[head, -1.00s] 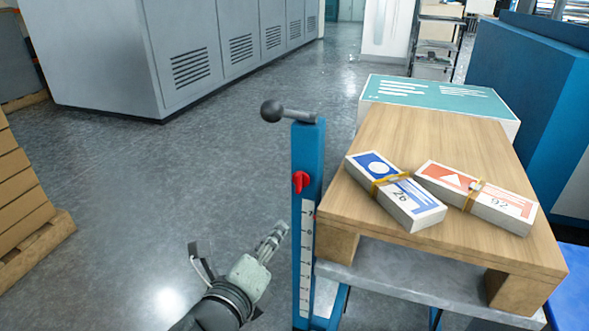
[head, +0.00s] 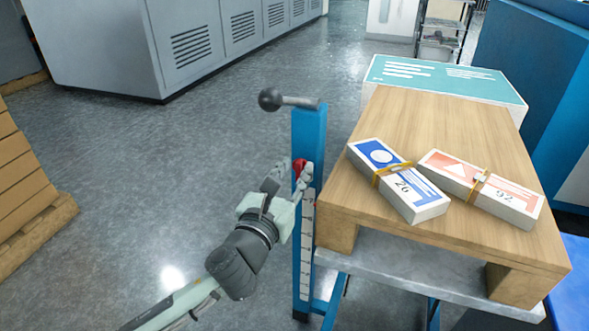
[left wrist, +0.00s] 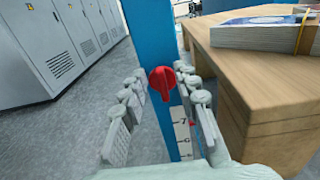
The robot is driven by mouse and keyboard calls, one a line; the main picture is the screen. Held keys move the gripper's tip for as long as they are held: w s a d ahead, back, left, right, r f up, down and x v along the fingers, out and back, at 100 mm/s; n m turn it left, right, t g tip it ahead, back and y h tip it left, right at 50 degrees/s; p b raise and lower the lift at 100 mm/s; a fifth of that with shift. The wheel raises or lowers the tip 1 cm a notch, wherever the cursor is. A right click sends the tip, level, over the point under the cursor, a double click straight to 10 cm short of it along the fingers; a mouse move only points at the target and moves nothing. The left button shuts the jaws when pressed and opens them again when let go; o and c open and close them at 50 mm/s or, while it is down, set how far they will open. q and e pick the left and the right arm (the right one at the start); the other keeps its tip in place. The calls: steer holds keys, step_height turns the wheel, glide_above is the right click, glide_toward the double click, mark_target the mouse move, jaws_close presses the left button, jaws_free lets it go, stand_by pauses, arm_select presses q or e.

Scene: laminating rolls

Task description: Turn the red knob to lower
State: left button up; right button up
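The red knob (head: 300,166) sits on the front of a blue post (head: 308,136), above a white numbered scale (head: 306,250). My left gripper (head: 288,178) is at the knob's height in the head view and partly covers it. In the left wrist view the knob (left wrist: 162,82) stands between the two spread fingers of my left gripper (left wrist: 160,100), with gaps at both sides. The fingers are open and do not appear to touch the knob. My right gripper is not in view.
A lever with a dark ball (head: 270,99) tops the post. Right of the post, a wooden platform (head: 440,125) carries two banded stacks, one blue-and-white (head: 395,180) and one red-and-white (head: 482,188). Grey cabinets (head: 190,45) stand at the back left.

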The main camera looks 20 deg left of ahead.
arm_select(q)
steer(key=shift+w, duration=0.25)
jaws_close()
